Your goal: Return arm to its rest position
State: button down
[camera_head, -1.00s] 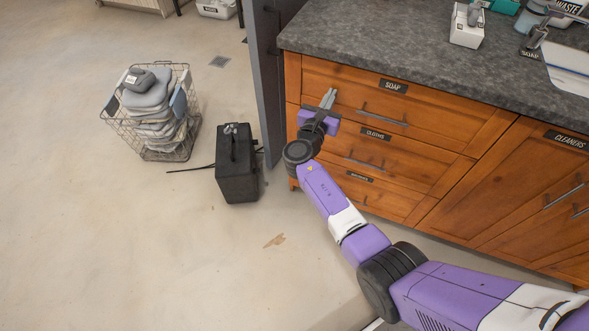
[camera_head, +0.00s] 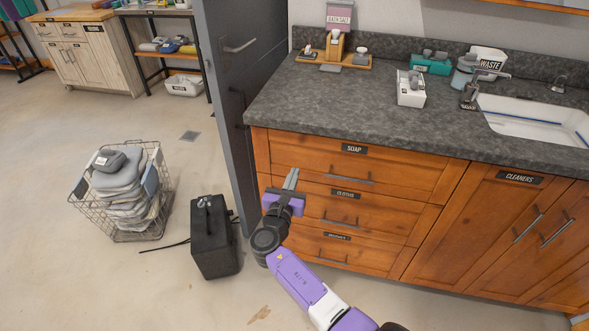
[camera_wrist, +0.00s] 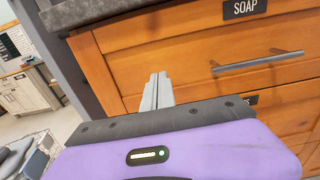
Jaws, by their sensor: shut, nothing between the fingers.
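My purple and black gripper (camera_head: 291,179) is shut and empty. It is in front of the left part of the wooden drawer cabinet (camera_head: 415,217), at about the height between the drawers labelled SOAP and CLOTHS. In the wrist view its closed fingers (camera_wrist: 157,92) stand together, pointing toward the cabinet front, with the SOAP drawer's handle (camera_wrist: 258,62) off to the right. I cannot tell the exact gap between fingertips and wood. My arm reaches up from the bottom of the head view, partly bent. All the drawers shown are closed.
A black case (camera_head: 214,240) stands on the floor left of my gripper. A wire basket (camera_head: 150,222) of folded cloths is further left. A grey open door (camera_head: 225,95) stands beside the cabinet. The grey counter (camera_head: 330,105) holds soap items and a sink (camera_head: 530,120). Floor at lower left is clear.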

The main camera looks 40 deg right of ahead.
jog(key=v, duration=0.7)
jog(key=shift+a, duration=0.2)
